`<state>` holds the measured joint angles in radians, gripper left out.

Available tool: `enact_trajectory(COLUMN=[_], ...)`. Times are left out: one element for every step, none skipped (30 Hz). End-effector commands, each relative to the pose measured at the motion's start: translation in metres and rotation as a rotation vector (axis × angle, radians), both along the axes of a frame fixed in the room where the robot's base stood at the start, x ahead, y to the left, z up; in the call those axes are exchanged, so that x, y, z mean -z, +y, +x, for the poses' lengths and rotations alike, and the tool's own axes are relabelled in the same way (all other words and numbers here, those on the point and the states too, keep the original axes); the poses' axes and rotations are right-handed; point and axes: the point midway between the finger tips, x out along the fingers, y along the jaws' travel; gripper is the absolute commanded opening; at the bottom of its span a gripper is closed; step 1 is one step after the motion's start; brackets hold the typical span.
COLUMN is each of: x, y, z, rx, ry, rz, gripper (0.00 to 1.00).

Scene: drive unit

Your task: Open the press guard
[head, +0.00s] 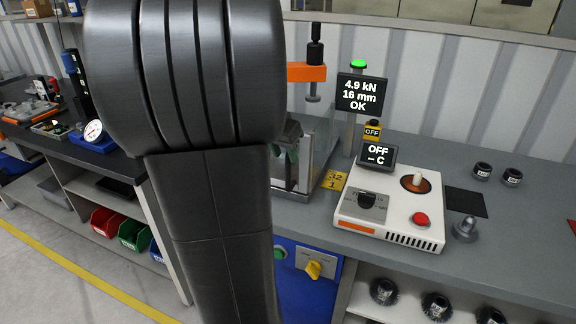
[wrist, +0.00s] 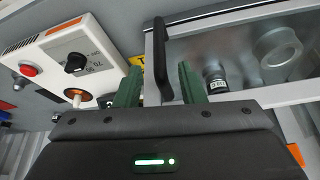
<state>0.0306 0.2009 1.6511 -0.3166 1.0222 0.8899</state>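The press guard (head: 320,138) is a clear panel with a metal frame, partly hidden behind my arm in the head view. In the wrist view its clear pane (wrist: 235,52) fills the upper right, with a silver frame edge. A black bar handle (wrist: 161,60) stands at the frame's left side. My gripper (wrist: 160,86) has its two green fingers apart, one on each side of the handle's lower end, with visible gaps. It does not look clamped on the handle. In the head view my gripper is mostly hidden behind my arm.
The orange press arm (head: 306,72) rises above the guard. A white control box (head: 392,212) with a red button stands right of the guard. A ring (wrist: 279,47) and a dark cylinder (wrist: 214,80) show through the pane.

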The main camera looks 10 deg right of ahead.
Motion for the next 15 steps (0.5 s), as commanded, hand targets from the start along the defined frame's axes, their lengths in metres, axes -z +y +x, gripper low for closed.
enact_trajectory(x=[0.012, 0.018, 0.025, 0.03, 0.035, 0.04, 0.044, 0.048, 0.052, 0.054, 0.056, 0.059, 0.06, 0.061, 0.062], y=[-0.004, -0.005, -0.007, -0.009, -0.01, -0.012, -0.013, -0.014, -0.015, -0.016, -0.017, -0.017, -0.018, -0.018, -0.018], z=[0.002, 0.004, 0.006, 0.007, 0.009, 0.01, 0.012, 0.013, 0.014, 0.015, 0.016, 0.016, 0.017, 0.017, 0.018], rx=[0.002, 0.002, 0.001, 0.002, 0.0, 0.001, 0.001, 0.001, 0.001, 0.0, 0.0, -0.001, -0.001, -0.001, -0.001], ry=[0.005, 0.006, 0.005, 0.006, 0.005, 0.005, 0.003, 0.003, 0.003, 0.002, 0.002, 0.002, 0.002, 0.001, 0.001], rz=[0.0, 0.001, 0.001, 0.001, 0.001, 0.001, 0.001, 0.001, 0.0, 0.001, 0.001, 0.001, 0.0, 0.0, 0.0], gripper=[0.36, 0.36, 0.36, 0.36, 0.36, 0.36, 0.36, 0.36, 0.36, 0.36, 0.36, 0.36, 0.36, 0.36, 0.36])
